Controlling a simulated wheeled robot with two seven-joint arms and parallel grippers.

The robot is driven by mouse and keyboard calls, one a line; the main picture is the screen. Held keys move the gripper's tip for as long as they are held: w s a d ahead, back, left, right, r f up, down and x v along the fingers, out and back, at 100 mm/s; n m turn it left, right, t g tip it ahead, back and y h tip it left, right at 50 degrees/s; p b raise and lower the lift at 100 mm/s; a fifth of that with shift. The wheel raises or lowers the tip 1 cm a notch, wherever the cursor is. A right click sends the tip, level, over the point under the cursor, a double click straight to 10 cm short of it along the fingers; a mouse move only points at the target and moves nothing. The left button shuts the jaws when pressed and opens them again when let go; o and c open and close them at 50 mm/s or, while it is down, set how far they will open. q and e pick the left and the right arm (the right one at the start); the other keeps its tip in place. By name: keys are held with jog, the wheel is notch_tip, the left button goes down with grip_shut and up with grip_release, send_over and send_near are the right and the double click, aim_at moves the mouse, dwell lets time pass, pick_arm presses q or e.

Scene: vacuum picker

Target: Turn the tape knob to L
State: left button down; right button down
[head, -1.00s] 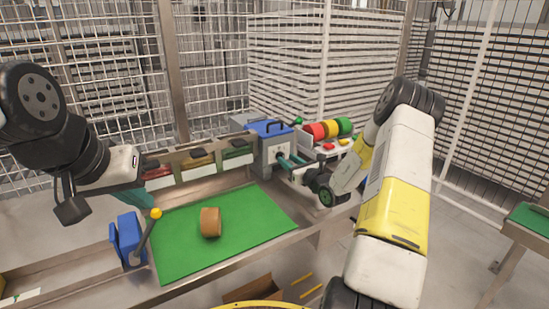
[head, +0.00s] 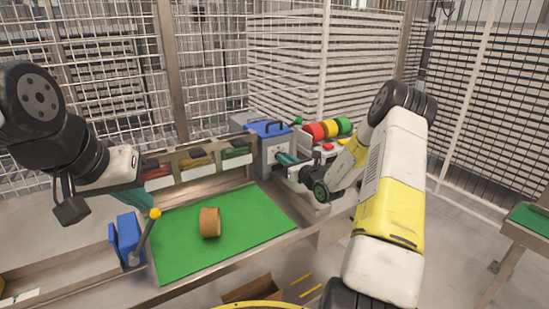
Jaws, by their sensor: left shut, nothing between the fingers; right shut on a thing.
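A grey box with a blue lid (head: 268,145) stands at the far end of the table. My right gripper (head: 283,160) reaches its right-hand side and is shut on the tape knob there. The fingers hide the knob, and its pointer and any letter marks are too small or covered to read. My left gripper (head: 70,205) is shut and empty, raised at the left, well apart from the box.
A brown tape roll (head: 209,223) stands on the green mat (head: 260,222). A blue block with a yellow-knobbed lever (head: 128,238) is at the mat's left. Coloured bins (head: 198,160) line the back. Red, yellow and green rolls (head: 328,129) and buttons sit behind my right gripper. Wire fencing encloses the area.

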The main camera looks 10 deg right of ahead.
jog(key=shift+m, duration=0.3)
jog(key=m, duration=0.3)
jog(key=shift+w+d+m, duration=0.1)
jog(key=shift+d+m, duration=0.15)
jog(key=shift+m, duration=0.05)
jog(key=shift+d+f+m, duration=0.15)
jog(key=shift+m, duration=2.05)
jog(key=c, duration=1.4)
grip_release()
jog(key=v, duration=0.7)
jog(key=shift+s+d, duration=0.1)
jog(key=shift+s, duration=0.25)
